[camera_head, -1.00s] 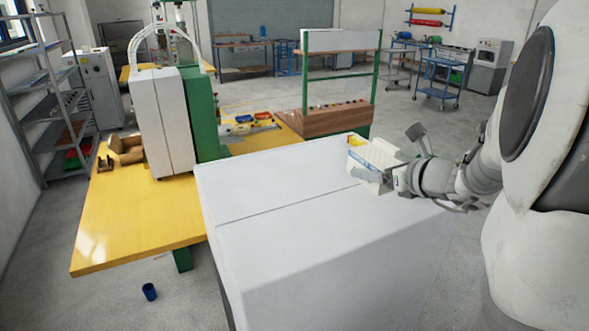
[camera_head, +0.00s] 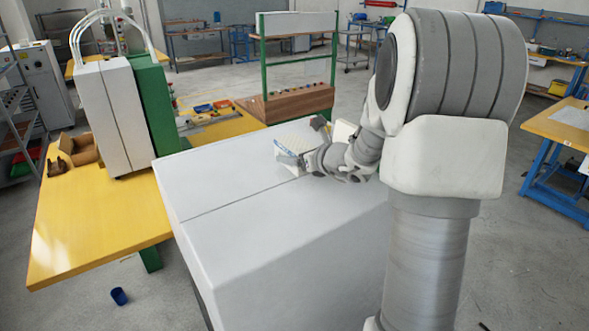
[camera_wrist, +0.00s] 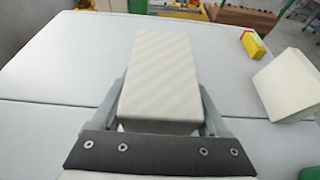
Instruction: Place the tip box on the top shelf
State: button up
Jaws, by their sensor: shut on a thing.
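A pale box with a blue-marked side (camera_head: 291,146), which I take to be the tip box, is in my gripper (camera_head: 308,162) above the white cabinet top (camera_head: 240,215). In the wrist view the same box (camera_wrist: 160,75) is cream-coloured and sits between the two fingers, which are shut on its sides. My gripper and wrist hide part of it in the head view. A grey shelf rack (camera_head: 14,100) is cut off at the left edge of the head view. Its top shelf is not clearly seen.
A second white box (camera_wrist: 290,85) and a small yellow box (camera_wrist: 253,45) stand on the cabinet top, right of the held box in the wrist view. A yellow table (camera_head: 95,225) with a tall white-and-green machine (camera_head: 112,110) is at left. A blue cup (camera_head: 119,296) lies on the floor.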

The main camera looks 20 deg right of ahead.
aim_at(296, 178)
jog(key=shift+f, duration=2)
jog(key=shift+f, duration=0.15)
jog(key=o, duration=1.4)
jog(key=shift+b, duration=0.3)
